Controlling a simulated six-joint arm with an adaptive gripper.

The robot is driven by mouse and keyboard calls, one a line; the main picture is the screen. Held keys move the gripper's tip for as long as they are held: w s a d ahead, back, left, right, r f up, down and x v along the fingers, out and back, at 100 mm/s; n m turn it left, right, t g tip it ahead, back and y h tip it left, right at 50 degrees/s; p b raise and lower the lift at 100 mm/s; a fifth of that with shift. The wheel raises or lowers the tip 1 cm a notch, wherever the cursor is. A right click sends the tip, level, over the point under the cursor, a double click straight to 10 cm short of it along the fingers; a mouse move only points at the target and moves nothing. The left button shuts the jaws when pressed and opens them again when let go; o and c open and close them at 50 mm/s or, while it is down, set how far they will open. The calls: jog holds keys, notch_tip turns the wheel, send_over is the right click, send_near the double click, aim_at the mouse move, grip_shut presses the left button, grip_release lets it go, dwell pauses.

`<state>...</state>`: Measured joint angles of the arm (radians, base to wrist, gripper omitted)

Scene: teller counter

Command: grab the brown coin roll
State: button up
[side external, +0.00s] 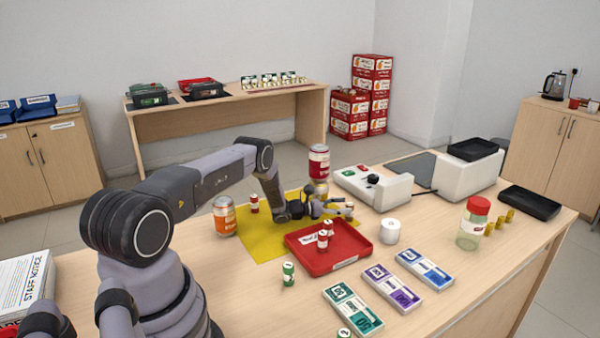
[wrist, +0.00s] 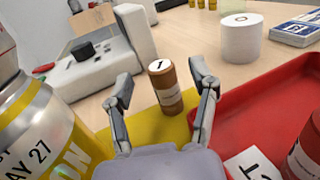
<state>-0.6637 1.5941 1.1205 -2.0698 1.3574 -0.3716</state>
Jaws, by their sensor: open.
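The brown coin roll (wrist: 167,88) stands upright on the yellow mat in the wrist view, with a "1" on its pale top. My gripper (wrist: 163,82) is open, with one finger on each side of the roll and visible space beside it. The roll appears ahead of my palm, around the level of the fingertips. In the side view my gripper (side external: 332,208) is low over the yellow mat (side external: 262,245), behind the red tray; I cannot make out the brown roll clearly there.
A large yellow-and-white can (wrist: 38,128) stands close left of my gripper. The red tray (wrist: 262,100) lies close on the right; red-and-white rolls (side external: 324,238) stand in it. Beyond are a white paper roll (wrist: 239,38) and a white counter device (wrist: 100,58).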

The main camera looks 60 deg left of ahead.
jog(key=shift+x, duration=1.4)
grip_shut()
